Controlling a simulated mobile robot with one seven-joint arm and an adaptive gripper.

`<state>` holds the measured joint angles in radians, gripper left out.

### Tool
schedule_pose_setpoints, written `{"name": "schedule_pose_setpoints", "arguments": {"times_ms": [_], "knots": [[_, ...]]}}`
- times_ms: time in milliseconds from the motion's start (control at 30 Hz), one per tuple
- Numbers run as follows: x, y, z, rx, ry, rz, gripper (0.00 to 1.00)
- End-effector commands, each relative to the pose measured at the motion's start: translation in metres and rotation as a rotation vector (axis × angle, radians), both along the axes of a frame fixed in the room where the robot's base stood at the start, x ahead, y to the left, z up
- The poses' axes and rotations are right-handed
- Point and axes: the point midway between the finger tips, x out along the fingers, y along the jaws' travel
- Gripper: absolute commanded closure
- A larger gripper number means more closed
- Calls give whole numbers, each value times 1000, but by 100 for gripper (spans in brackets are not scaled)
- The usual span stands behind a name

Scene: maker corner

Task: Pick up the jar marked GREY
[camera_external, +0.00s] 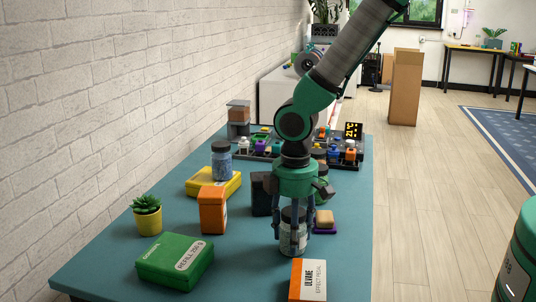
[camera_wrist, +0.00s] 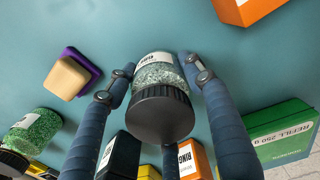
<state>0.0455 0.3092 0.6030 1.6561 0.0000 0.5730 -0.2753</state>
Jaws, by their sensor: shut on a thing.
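My gripper (camera_external: 292,224) points down with its fingers around a clear jar (camera_external: 293,243) with a dark lid. In the wrist view the fingers of my gripper (camera_wrist: 159,68) press on both sides of this jar (camera_wrist: 162,72). It holds grey granules and has a white label, whose text I cannot read clearly. The jar looks upright; I cannot tell whether its base touches the table. A jar with blue contents (camera_external: 221,164) stands on a yellow box.
An orange-and-white box (camera_external: 308,280) is close in front of the held jar. A green refill box (camera_external: 175,263), an orange box (camera_external: 212,212) and a potted plant (camera_external: 147,215) stand to the left. A tan block (camera_external: 324,217) on a purple one is at right.

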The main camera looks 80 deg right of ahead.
Motion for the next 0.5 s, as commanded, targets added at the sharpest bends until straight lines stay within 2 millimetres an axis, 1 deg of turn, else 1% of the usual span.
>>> {"name": "schedule_pose_setpoints", "arguments": {"times_ms": [267,367,500], "knots": [[0,0,4,0,-1,0,87],[1,0,10,0,-1,0,87],[1,0,24,0,-3,0,87]]}}
